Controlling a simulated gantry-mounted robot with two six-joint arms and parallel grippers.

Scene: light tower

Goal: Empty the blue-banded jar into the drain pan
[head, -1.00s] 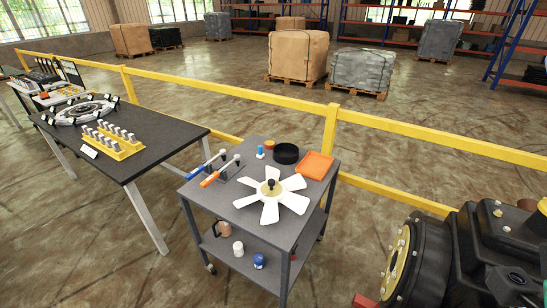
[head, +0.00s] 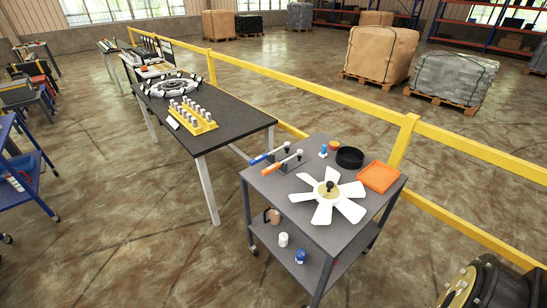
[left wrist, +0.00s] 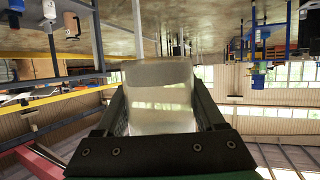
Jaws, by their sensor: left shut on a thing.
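My left gripper (left wrist: 160,88) is shut on a clear, frosted jar (left wrist: 160,95), held between its two fingers in the left wrist view, which appears upside down. No blue band shows on the part of this jar that I see. A round black pan (head: 349,157) and an orange tray (head: 379,176) sit on the cart's top; I cannot tell which is the drain pan. My right gripper is not in view.
A white fan (head: 328,198) and two handled tools (head: 283,156) take up the cart's top. A dark table (head: 215,113) stands behind it to the left. A yellow rail (head: 320,99) runs behind both. Open floor (head: 130,230) lies at the left front.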

